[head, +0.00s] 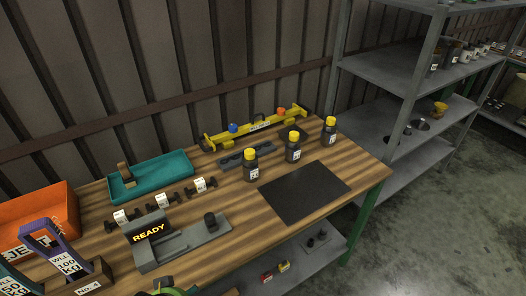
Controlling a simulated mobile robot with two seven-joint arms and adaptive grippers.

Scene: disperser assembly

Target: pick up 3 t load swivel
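I cannot tell for sure which thing is the 3 t load swivel, as most labels are too small to read. Three dark pieces with white tags lie in a slanting row: a left one (122,217), a middle one (161,203) and a right one (201,186). Three dark bottle-shaped pieces with yellow tops and white labels stand upright: a left one (251,167), a middle one (293,148) and a right one (330,132). Neither of my grippers is in view.
The wooden table (240,220) also carries a black mat (304,191), a grey fixture reading READY (185,243), a teal tray (176,166), a yellow beam (262,126), an orange bin (35,218) and a purple "WLL 100 KG" piece (45,240). Grey shelves (385,75) stand at right.

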